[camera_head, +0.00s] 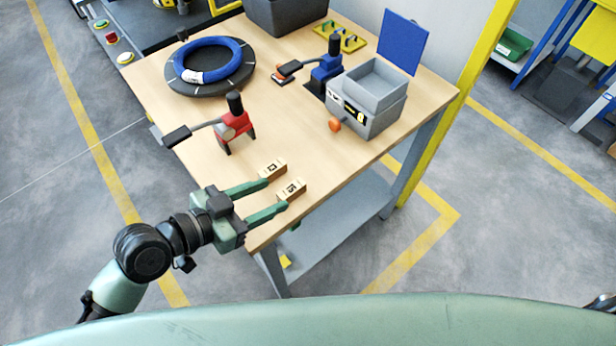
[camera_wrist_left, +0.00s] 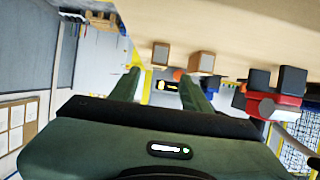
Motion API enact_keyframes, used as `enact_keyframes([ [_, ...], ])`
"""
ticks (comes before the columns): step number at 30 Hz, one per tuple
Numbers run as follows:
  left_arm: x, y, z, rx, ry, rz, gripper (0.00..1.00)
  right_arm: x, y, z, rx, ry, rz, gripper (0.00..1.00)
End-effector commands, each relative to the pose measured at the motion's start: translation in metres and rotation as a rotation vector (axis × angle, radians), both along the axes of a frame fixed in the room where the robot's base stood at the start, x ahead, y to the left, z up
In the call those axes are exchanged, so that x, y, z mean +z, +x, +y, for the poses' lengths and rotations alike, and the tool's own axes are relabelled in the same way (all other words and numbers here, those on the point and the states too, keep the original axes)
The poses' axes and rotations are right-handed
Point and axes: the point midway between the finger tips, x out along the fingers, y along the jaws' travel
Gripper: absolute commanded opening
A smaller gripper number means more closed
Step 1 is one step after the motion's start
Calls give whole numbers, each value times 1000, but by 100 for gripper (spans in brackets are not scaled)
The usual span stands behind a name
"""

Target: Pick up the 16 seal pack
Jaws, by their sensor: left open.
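Two small tan seal packs with dark printed labels lie on the wooden table near its front corner. The nearer pack (camera_head: 291,189) has a label that seems to read 16. The farther pack (camera_head: 272,169) has a label too small to read surely. My left gripper (camera_head: 276,194) is open and empty, its two green fingers reaching over the table corner with their tips close to the packs. In the left wrist view both packs, one (camera_wrist_left: 160,53) and the other (camera_wrist_left: 201,62), show past the open fingers (camera_wrist_left: 162,80). Contact cannot be told. My right gripper is out of view.
The table (camera_head: 200,125) holds a red clamp tool (camera_head: 235,125), a blue coil (camera_head: 213,62) on a dark round stand, a blue tool (camera_head: 326,68) and a grey bin (camera_head: 368,98). A yellow post (camera_head: 460,95) stands at the right. Bare tabletop lies between packs and bin.

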Motion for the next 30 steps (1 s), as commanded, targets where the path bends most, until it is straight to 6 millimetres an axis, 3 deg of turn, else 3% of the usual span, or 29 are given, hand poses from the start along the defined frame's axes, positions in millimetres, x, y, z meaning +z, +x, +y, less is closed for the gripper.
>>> enact_keyframes([
  [12, -10, 25, -39, 2, -5, 2, 47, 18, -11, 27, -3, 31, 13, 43],
  [18, -22, 37, -58, 0, -2, 1, 47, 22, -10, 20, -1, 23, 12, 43],
  [26, -25, 39, -60, -1, 0, 0, 47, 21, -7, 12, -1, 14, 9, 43],
  [30, -25, 39, -60, -1, 0, 0, 14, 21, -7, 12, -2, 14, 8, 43],
])
